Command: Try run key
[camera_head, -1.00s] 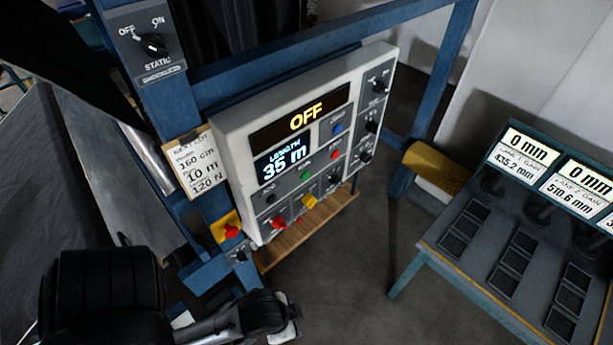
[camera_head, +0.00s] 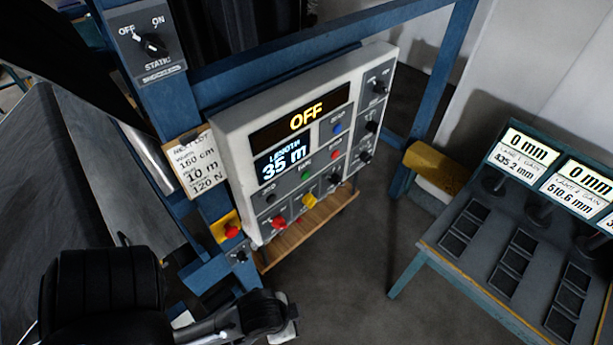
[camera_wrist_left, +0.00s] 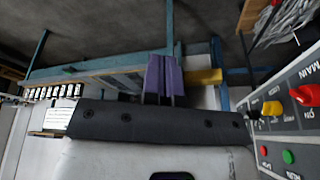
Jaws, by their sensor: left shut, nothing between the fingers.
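The control panel (camera_head: 301,145) is a grey box on a blue frame. Its top display reads OFF and the one below reads LENGTH 35 m. It has a green button (camera_head: 305,174), a red button (camera_head: 336,155), a blue button (camera_head: 337,127), a yellow knob (camera_head: 309,201) and a red knob (camera_head: 279,223). In the left wrist view the yellow knob (camera_wrist_left: 271,108) and the red knob (camera_wrist_left: 305,95), marked MAIN and ON, are at right. My left gripper (camera_wrist_left: 163,75) is shut and empty, apart from the panel. My right gripper is not in view.
A static switch box (camera_head: 147,45) is at upper left. A red emergency-type button (camera_head: 231,230) sits on a yellow plate. A wooden ledge (camera_head: 310,232) is under the panel. A gauge bench (camera_head: 480,260) stands at right; floor between is clear.

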